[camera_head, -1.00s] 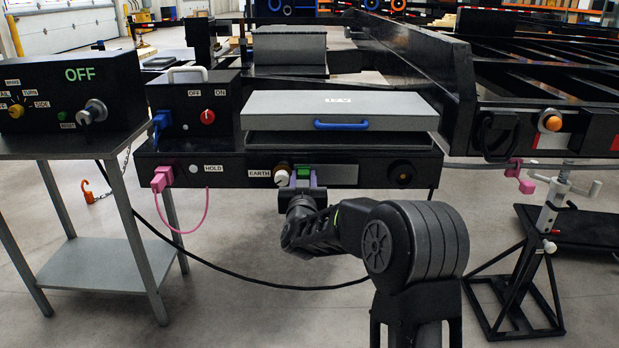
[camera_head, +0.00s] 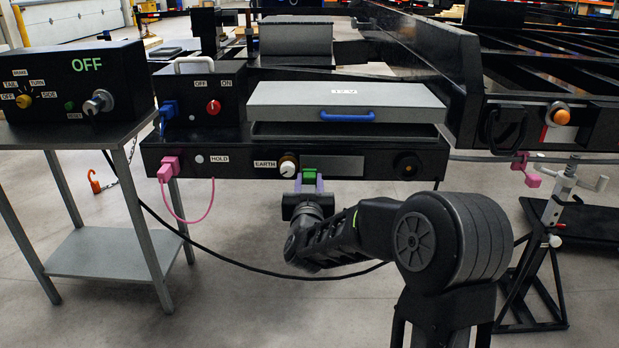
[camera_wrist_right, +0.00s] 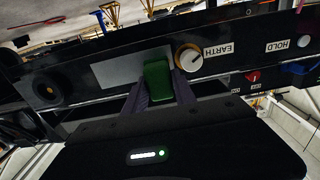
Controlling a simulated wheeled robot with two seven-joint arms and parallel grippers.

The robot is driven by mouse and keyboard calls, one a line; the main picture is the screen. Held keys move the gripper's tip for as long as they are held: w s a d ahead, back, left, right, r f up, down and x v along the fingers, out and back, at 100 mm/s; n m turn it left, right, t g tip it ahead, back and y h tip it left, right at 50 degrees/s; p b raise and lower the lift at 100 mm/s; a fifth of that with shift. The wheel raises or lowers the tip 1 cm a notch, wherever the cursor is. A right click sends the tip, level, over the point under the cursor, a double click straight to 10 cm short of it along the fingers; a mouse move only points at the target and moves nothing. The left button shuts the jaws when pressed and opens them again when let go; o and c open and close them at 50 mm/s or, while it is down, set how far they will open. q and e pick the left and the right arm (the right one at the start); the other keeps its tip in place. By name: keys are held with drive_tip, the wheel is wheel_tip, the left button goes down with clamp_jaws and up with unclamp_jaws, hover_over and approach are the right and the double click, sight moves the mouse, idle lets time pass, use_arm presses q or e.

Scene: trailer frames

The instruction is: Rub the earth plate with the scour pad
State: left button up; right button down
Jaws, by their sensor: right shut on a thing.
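The earth plate (camera_head: 338,168) is a grey metal strip on the front of the black panel, right of the EARTH label and its white knob (camera_head: 287,168). In the right wrist view the plate (camera_wrist_right: 110,70) appears left of the knob. My right gripper (camera_head: 309,183) is shut on the green scour pad (camera_head: 309,174), held between purple fingers. The pad (camera_wrist_right: 157,80) is at the plate's knob-side end, covering part of its lower edge in the head view. I cannot tell whether it touches the plate. My left gripper is not in view.
A grey lid with a blue handle (camera_head: 347,115) sits above the panel. A pink plug (camera_head: 168,168) with a looping cable is on the panel's left. A side table (camera_head: 113,262) carries an OFF control box (camera_head: 70,84). A jack stand (camera_head: 555,205) stands at right.

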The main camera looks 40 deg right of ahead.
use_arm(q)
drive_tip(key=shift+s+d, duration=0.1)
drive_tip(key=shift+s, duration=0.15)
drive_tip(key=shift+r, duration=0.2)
use_arm(e)
drive_tip(key=v, duration=0.3)
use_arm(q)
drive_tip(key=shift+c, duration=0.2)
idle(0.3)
